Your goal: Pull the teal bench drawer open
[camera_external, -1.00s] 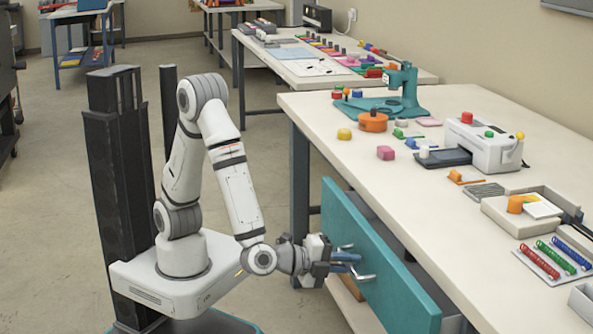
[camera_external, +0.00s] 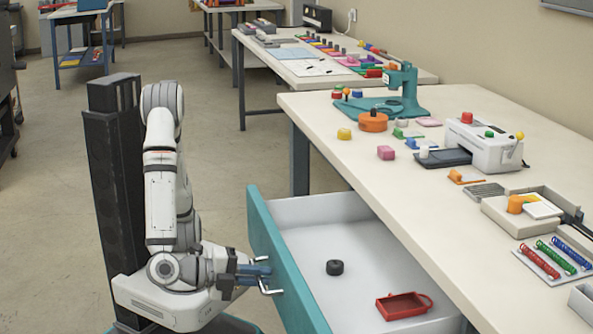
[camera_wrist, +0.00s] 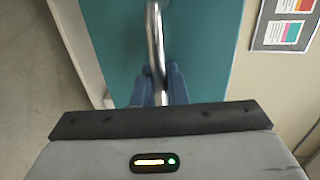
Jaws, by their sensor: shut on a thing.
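The teal-fronted bench drawer (camera_external: 283,268) stands well out from under the bench, with its white inside showing. My gripper (camera_external: 262,273) is at the front of it, shut on the metal bar handle (camera_external: 267,290). In the wrist view the handle (camera_wrist: 155,45) runs up from between the blue fingers of my gripper (camera_wrist: 160,88), against the teal front (camera_wrist: 205,50). A black round piece (camera_external: 335,267) and a red tray-like piece (camera_external: 404,306) lie on the drawer floor.
The white bench top (camera_external: 400,185) overhangs the drawer's back. On it are a teal press (camera_external: 402,90), a white laminator (camera_external: 483,145), small coloured blocks and a sheet with coloured coils. Clear floor (camera_external: 215,165) lies behind my arm.

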